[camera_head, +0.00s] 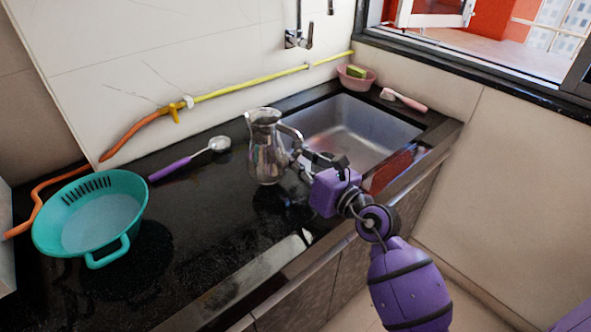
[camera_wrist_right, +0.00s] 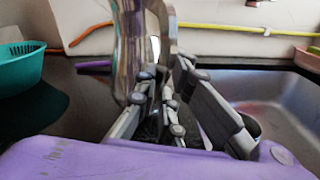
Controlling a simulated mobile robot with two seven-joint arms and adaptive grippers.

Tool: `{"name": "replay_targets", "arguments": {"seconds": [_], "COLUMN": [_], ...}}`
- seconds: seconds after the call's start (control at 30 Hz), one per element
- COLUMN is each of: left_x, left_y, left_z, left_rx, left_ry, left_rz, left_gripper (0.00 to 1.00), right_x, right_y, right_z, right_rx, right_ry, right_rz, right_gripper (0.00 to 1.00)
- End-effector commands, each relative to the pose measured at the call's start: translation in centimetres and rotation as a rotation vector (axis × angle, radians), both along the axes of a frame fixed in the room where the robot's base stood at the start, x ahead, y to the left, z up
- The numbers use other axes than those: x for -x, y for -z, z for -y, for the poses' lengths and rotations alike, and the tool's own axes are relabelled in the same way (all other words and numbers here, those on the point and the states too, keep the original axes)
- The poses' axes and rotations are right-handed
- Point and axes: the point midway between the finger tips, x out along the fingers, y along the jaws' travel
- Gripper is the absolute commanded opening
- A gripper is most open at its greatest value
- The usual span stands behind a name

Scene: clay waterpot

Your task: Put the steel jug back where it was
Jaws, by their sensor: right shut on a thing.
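The steel jug (camera_head: 265,150) is upright over the black counter, just left of the sink; I cannot tell whether its base touches the counter. My right gripper (camera_head: 297,152) is at the jug's right side and shut on its handle. In the right wrist view the jug (camera_wrist_right: 130,50) stands tall in front of the right gripper (camera_wrist_right: 163,85), its top cut off by the frame edge. The fingers hide part of the handle. My left gripper is in neither view.
A teal basin (camera_head: 135,190) sits at the left of the counter (camera_head: 215,230), with a purple-handled ladle (camera_head: 180,165) behind. The steel sink (camera_head: 350,130) is at the right. A pink bowl (camera_head: 356,82) and a pink-handled brush (camera_head: 405,100) are at the back. A yellow-orange hose (camera_head: 240,88) runs along the wall.

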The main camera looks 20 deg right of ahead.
Motion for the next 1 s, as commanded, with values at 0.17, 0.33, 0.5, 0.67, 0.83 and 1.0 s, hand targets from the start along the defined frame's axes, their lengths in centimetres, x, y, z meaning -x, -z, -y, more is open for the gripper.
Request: {"name": "replay_targets", "arguments": {"seconds": [0.17,0.33,0.5,0.67,0.83,1.0], "left_x": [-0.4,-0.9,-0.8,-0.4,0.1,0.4], "left_y": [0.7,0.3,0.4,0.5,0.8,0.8], "left_z": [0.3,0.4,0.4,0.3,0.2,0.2], "left_rx": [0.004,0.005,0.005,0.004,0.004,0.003], "left_ry": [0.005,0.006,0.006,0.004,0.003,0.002], "left_rz": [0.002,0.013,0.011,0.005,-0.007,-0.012], "left_gripper": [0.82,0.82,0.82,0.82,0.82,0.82], "right_x": [0.1,0.1,0.1,0.1,0.1,0.1], "right_y": [2.3,2.1,2.5,2.6,2.6,2.3], "right_z": [0.0,0.0,0.0,0.0,0.0,0.0], "right_rx": [-0.001,-0.001,-0.002,0.0,0.0,0.0], "right_ry": [0.001,0.0,0.0,0.0,0.0,0.001], "right_rz": [-0.001,0.001,-0.002,-0.003,-0.003,-0.002], "right_gripper": [0.0,0.0,0.0,0.27,0.27,0.27]}}
